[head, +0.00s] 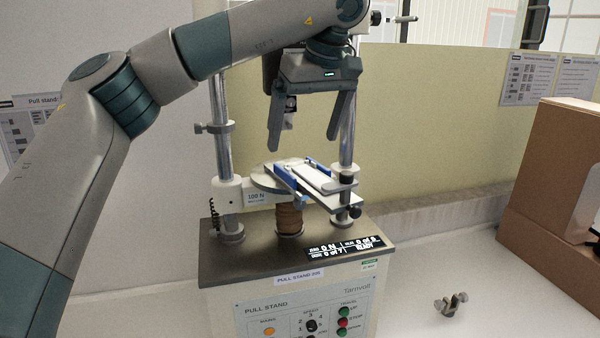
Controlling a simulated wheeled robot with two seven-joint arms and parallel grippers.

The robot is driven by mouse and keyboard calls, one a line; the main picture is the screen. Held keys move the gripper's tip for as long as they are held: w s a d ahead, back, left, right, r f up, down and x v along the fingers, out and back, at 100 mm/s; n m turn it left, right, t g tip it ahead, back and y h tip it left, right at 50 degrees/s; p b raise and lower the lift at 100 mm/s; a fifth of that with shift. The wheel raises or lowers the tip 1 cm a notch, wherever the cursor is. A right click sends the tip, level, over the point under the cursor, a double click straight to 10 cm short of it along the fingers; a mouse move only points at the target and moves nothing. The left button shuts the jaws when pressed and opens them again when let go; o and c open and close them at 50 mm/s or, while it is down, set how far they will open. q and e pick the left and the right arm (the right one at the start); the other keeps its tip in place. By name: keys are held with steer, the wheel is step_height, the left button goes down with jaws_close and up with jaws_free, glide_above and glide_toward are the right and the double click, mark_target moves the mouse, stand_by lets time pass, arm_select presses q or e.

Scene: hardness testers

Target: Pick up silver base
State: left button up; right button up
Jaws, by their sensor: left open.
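My left gripper (303,143) hangs from the top with its two fingers pointing down and spread apart, with nothing between the tips. It is above the pull stand (300,265). Below it, a flat silver-white plate (312,180) with blue side rails lies on the stand's round platform (268,178). The plate slants toward the lower right, and the fingertips are apart from it. A small silver metal piece (450,304) with dark knobs lies on the white table at the right. I cannot tell for certain which of these is the silver base. My right gripper is not in view.
Two upright metal posts (221,150) with clamps flank the platform. A brown cardboard box (548,185) stands at the right. The white table (415,275) between stand and box is mostly clear.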

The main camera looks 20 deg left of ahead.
mark_target(301, 167)
arm_select(q)
steer(key=x, duration=0.2)
steer(key=shift+a+f, duration=0.15)
steer(key=shift+f, duration=0.05)
steer(key=shift+w+f, duration=0.1)
steer(key=shift+p, duration=0.3)
steer(key=shift+f+p, duration=0.4)
steer(key=shift+p, duration=0.05)
steer(key=x, duration=0.1)
steer(key=p+x, duration=0.2)
steer(key=shift+d+f, duration=0.25)
steer(key=shift+f, duration=0.25)
steer(key=shift+a+f, duration=0.1)
steer(key=shift+f, duration=0.25)
steer(key=shift+c, duration=0.7)
